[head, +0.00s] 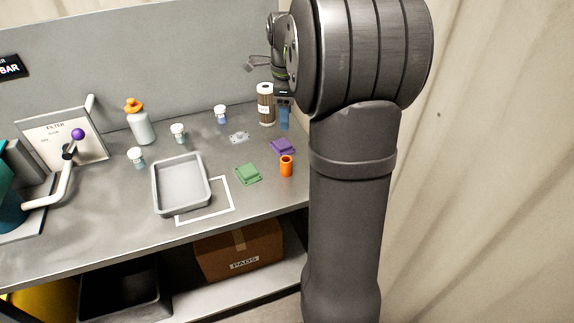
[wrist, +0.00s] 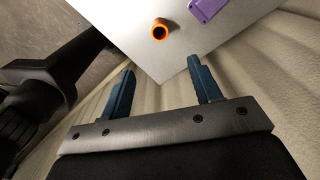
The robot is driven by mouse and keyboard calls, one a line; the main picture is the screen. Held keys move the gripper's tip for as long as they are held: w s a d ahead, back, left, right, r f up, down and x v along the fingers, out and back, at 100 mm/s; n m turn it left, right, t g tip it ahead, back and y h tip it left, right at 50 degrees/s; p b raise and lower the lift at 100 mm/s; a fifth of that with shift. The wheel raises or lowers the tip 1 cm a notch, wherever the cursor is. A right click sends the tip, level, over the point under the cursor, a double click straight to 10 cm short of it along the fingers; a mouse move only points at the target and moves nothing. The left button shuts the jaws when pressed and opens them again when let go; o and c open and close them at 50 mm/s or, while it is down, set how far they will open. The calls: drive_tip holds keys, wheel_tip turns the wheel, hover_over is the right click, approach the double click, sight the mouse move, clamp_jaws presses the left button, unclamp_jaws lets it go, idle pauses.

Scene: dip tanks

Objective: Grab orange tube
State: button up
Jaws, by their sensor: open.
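The orange tube (head: 286,166) stands upright near the right end of the grey bench, in front of the purple cloth. In the wrist view the orange tube (wrist: 160,30) shows from above with its dark hollow top, beyond the fingertips and roughly between them in line. My gripper (wrist: 163,66) is open and empty, its two blue fingers spread apart. In the head view my gripper (head: 284,118) is above the back right part of the bench, partly hidden by my arm, apart from the tube.
A brown cylinder (head: 265,104) stands behind, near my gripper. A grey tray (head: 157,191), small jars and an orange-capped bottle (head: 143,127) stand further left. The bench's front edge is near.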

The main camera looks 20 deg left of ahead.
sight(286, 164)
wheel_tip(286, 164, down, 13)
drive_tip(key=m, duration=0.6)
drive_tip(key=shift+r, duration=0.2)
drive_tip(key=shift+d+f, duration=0.1)
drive_tip(key=shift+f, duration=2.75)
drive_tip(key=c, duration=1.1)
drive_tip(key=shift+r, duration=0.1)
